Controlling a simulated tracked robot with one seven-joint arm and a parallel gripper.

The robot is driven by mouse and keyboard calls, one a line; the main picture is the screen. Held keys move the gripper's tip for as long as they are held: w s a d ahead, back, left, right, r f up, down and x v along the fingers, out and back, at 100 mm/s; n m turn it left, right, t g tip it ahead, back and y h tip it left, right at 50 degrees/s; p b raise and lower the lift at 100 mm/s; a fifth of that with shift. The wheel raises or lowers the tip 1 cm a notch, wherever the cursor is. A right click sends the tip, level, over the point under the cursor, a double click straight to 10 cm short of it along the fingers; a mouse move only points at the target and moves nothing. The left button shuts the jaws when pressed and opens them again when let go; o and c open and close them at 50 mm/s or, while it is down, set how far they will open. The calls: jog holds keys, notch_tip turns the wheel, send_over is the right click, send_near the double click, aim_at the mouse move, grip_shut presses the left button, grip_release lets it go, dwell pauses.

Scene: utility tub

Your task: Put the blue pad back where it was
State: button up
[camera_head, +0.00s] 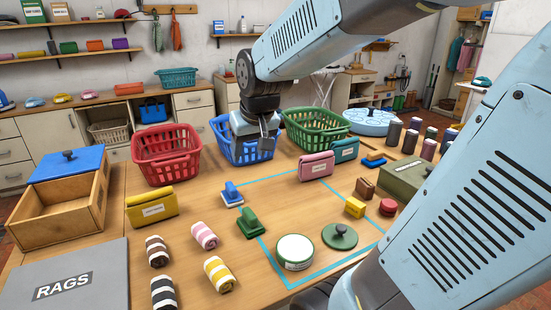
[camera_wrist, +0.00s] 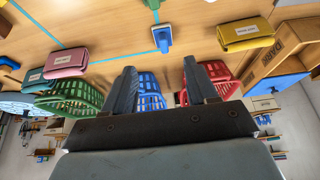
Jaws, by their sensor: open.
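A blue-handled pad with a white edge (camera_head: 232,195) lies on the wooden table at the left edge of the blue tape outline. It also shows in the wrist view (camera_wrist: 163,38), beyond my fingertips. A second small blue pad-like item (camera_head: 374,160) lies farther back on the right; I cannot tell which of the two is the task's pad. My gripper (camera_head: 268,143) is over the blue basket (camera_head: 232,150) at the back of the table. In the wrist view my gripper (camera_wrist: 160,75) has its fingers apart with nothing between them. A green-handled pad (camera_head: 248,224) lies nearby.
Red (camera_head: 166,158) and green (camera_head: 315,130) baskets flank the blue one. Pink (camera_head: 316,166) and yellow (camera_head: 152,206) pouches, rolled cloths, a round tin (camera_head: 295,252) and a green lid (camera_head: 340,237) crowd the table. A wooden box (camera_head: 50,225) stands left. The taped area's middle is mostly clear.

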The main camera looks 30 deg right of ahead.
jog(key=s+r, duration=0.3)
jog(key=s, duration=0.9)
jog(key=shift+s+d, duration=0.2)
jog(key=shift+s, duration=0.2)
